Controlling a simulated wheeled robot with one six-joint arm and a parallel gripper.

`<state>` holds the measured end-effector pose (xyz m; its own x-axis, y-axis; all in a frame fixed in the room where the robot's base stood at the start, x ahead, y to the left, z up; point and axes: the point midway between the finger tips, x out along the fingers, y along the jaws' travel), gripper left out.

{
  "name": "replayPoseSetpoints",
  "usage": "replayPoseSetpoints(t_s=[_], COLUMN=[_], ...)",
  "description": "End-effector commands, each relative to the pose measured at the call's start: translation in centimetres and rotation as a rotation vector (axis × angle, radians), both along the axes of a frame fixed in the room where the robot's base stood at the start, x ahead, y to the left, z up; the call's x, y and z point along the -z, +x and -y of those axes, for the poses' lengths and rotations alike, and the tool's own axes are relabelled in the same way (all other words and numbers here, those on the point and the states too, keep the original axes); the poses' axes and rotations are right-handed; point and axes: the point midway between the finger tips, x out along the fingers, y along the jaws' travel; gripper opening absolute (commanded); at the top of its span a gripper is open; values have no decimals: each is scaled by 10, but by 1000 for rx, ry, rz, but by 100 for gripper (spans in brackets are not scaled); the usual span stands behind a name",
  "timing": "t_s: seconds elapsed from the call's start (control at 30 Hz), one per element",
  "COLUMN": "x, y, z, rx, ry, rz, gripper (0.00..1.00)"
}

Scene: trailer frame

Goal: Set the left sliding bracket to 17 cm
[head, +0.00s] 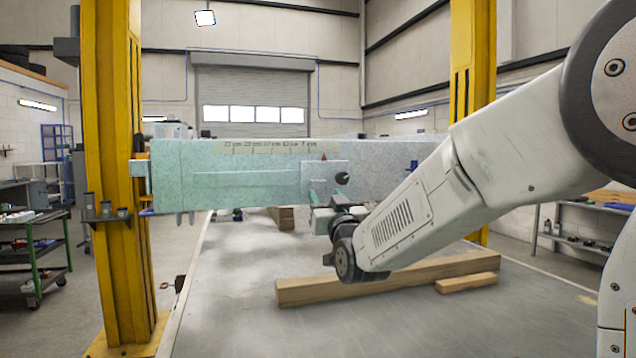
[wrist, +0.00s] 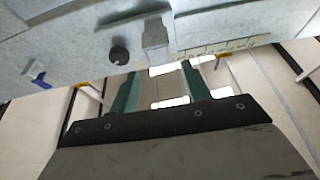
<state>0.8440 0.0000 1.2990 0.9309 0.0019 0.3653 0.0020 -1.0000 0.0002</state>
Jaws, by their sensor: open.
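The left sliding bracket (head: 315,180) is a pale plate on the face of a grey-green beam (head: 225,185). It carries a red pointer (head: 323,157) under a printed scale (head: 265,147) and a dark round knob (head: 342,178). The scale's figures are too small to read surely. My gripper (head: 322,202) is open at the bracket's lower edge. In the wrist view, the dark knob (wrist: 119,56) and a pale block-like tab (wrist: 155,35) show beyond my open gripper (wrist: 160,69). The tab lines up between the green fingertips; I cannot tell whether it is between them in depth.
Yellow posts (head: 115,200) (head: 472,80) stand at either side. Timber beams (head: 390,278) lie on the grey surface (head: 235,310) below. A blue part (head: 411,166) sits further right on the beam, partly near my arm. A cart (head: 35,260) stands at far left.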

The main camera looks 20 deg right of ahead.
Motion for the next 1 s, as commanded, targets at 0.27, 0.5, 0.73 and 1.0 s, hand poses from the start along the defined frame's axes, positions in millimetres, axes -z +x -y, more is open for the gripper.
replayPoseSetpoints(t_s=[0.27, 0.5, 0.73, 1.0], x=[-15, -27, -32, -32], y=[31, 63, 72, 72], z=[1, 1, 1, 1], rx=[2, 2, 2, 2], ry=[0, 0, 0, 0], rz=[21, 19, 18, 18], gripper=[47, 47, 47, 22])
